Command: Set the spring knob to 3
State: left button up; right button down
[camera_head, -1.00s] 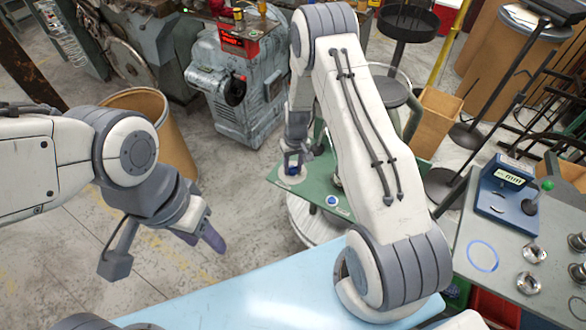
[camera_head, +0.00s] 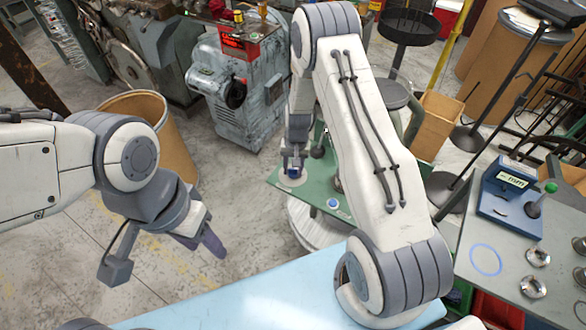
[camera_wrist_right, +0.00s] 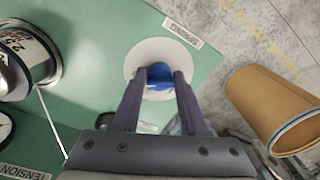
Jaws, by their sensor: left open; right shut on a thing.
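A blue knob (camera_wrist_right: 160,84) sits on a round white dial (camera_wrist_right: 136,66) on the green panel (camera_wrist_right: 95,30) in the right wrist view. My right gripper (camera_wrist_right: 160,76) is shut on this knob, with one finger on each side. In the head view the right gripper (camera_head: 292,168) is at the dial on the far left part of the green panel. The knob's setting cannot be read, as the fingers cover part of the dial. My left gripper (camera_head: 165,258) is open and empty over the floor at the left.
A second blue knob (camera_head: 333,203) is on the panel's near side. A spool (camera_wrist_right: 30,58) and a label reading TENSION (camera_wrist_right: 24,172) are on the panel. A brown bin (camera_wrist_right: 272,108) stands beside it. The right-hand table (camera_head: 475,225) holds a blue gauge (camera_head: 508,190).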

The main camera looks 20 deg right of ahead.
aim_at(295, 169)
jog(key=shift+c, duration=2.3)
grip_release()
jog(key=shift+d, duration=0.1)
jog(key=shift+r, duration=0.1)
jog(key=r+b, duration=0.1)
jog(key=r, duration=0.3)
jog(key=r+b, duration=0.1)
jog(key=r, duration=0.4)
jog(key=shift+s+d+b, duration=0.1)
jog(key=shift+d+b, duration=0.1)
jog(key=shift+b, duration=0.1)
jog(key=shift+r, duration=0.7)
